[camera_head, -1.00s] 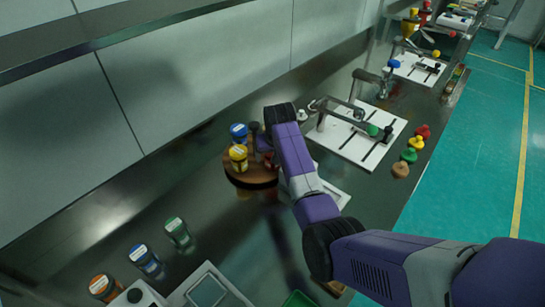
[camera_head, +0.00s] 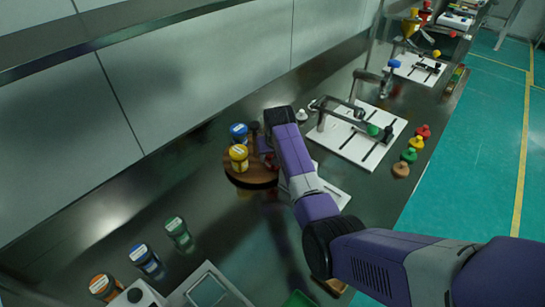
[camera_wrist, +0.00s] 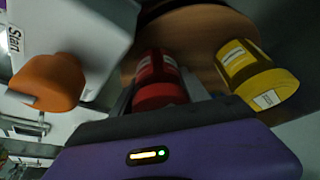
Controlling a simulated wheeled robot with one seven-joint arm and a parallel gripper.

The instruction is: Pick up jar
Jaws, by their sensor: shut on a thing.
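A red jar with a white label (camera_wrist: 158,72) is between the fingers of my gripper (camera_wrist: 160,92) in the wrist view. The fingers are shut on it. The jar is over or on a round wooden tray (camera_wrist: 195,30); I cannot tell whether it touches. In the head view the red jar (camera_head: 272,161) is mostly hidden by my arm at the right side of the wooden tray (camera_head: 250,181). A yellow jar (camera_head: 239,158) and a blue jar (camera_head: 239,133) stand on the tray; the yellow jar (camera_wrist: 260,78) is also close right of my gripper in the wrist view.
Green (camera_head: 179,232), blue-lidded (camera_head: 145,260) and orange (camera_head: 103,286) jars stand at the lower left. A white-based stand (camera_head: 360,145) and several coloured knobs (camera_head: 409,155) are to the right. An orange knob on a white device (camera_wrist: 45,82) is left of my gripper.

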